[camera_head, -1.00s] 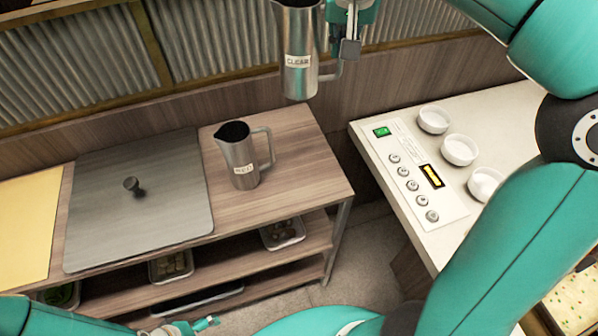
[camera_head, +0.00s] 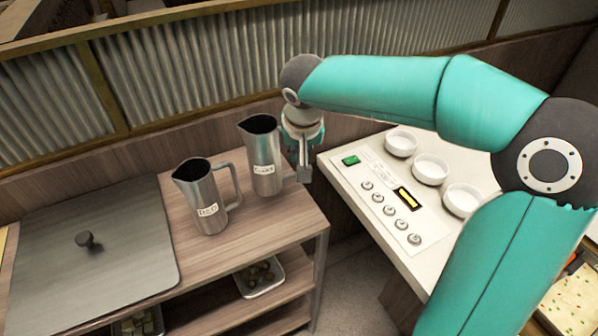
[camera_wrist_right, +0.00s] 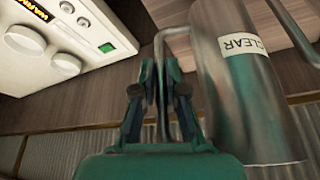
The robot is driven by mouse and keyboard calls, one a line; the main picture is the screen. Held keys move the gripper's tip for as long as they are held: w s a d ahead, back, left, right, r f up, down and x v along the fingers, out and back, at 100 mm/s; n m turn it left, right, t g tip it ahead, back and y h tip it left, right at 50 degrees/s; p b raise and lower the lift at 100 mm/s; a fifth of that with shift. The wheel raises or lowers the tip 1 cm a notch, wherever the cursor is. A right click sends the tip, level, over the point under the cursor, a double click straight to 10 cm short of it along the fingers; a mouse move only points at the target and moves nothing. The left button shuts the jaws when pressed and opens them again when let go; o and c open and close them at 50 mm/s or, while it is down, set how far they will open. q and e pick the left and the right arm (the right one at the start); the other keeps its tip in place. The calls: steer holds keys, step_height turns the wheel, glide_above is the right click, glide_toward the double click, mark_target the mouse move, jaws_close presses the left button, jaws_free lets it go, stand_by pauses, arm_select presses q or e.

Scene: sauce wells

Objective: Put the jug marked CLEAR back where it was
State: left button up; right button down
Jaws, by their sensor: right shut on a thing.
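The steel jug marked CLEAR (camera_head: 262,150) is upright at the right part of the wooden table, beside the other jug. I cannot tell whether its base touches the tabletop. My right gripper (camera_head: 304,165) is shut on its handle, on the jug's right side. In the right wrist view, the CLEAR jug (camera_wrist_right: 245,90) fills the right part, and its handle (camera_wrist_right: 163,45) runs down between the fingers of the right gripper (camera_wrist_right: 160,95). My left gripper is not in view.
A second steel jug, marked RED (camera_head: 203,190), stands close by on the left. A flat grey lid with a knob (camera_head: 100,260) covers the table's left. A white counter (camera_head: 345,185) with several buttons and white bowls (camera_head: 430,168) is at the right.

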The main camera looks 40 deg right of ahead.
steer(key=shift+f, duration=2.8)
steer(key=c, duration=1.2)
jaws_free()
steer(key=v, duration=1.2)
